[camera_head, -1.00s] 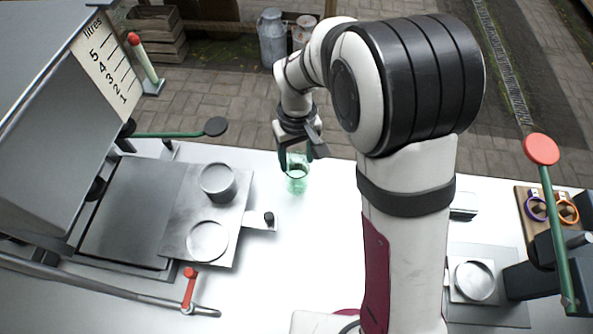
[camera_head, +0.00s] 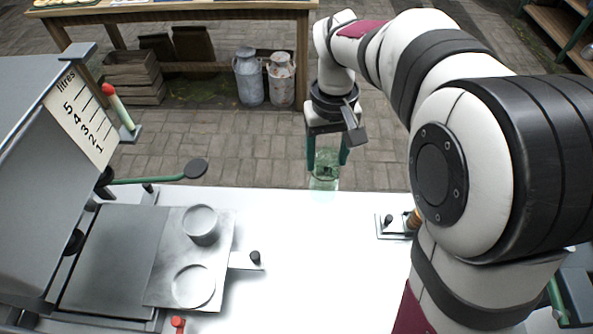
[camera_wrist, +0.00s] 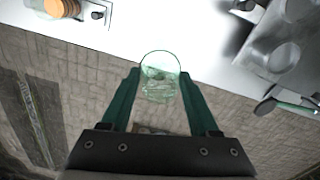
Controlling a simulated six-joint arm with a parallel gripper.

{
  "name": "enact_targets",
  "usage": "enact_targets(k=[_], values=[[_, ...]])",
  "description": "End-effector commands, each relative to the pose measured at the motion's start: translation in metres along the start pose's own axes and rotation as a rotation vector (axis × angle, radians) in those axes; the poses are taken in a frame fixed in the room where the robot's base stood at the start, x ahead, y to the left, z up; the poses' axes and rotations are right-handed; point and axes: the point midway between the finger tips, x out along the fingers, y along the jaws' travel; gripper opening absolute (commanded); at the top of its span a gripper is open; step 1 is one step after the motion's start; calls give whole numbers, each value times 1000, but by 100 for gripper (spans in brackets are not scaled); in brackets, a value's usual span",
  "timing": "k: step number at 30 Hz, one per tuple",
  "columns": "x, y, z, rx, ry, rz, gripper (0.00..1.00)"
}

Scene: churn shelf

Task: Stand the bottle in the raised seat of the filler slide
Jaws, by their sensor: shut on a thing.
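A clear greenish glass bottle (camera_head: 325,172) is held between the green fingers of my gripper (camera_head: 328,155), near the far edge of the white table. In the wrist view the bottle (camera_wrist: 160,78) sits between the fingertips (camera_wrist: 160,85), its round rim showing. The filler slide (camera_head: 160,290) is a grey metal plate on the left with two round seats. The raised seat (camera_head: 200,226) is a taller cup on its far part, and a flat round seat (camera_head: 193,287) lies nearer. The bottle is to the right of the slide, apart from it.
The grey filler tank (camera_head: 50,150) with a litres scale stands left. A green lever with a dark knob (camera_head: 194,168) reaches out behind the slide. A small plate with a black knob (camera_head: 388,222) lies right. The white table (camera_head: 320,270) between is clear.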

Motion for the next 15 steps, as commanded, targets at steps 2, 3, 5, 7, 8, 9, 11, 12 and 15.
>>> enact_targets(k=[2, 3, 5, 7, 8, 9, 11, 12, 15], values=[[-15, 11, 4, 43, 4, -1, 0], [-22, 15, 6, 62, 4, -1, 0], [-32, 20, 9, 91, 5, -2, 0], [-44, 23, 12, 118, 5, -3, 0], [-50, 23, 13, 127, 6, -4, 0], [-57, 20, 13, 135, 6, -5, 0], [-63, 11, 11, 130, 6, -7, 0], [-65, 3, 9, 120, 5, -7, 0], [-68, -18, 2, 89, 4, -7, 0]])
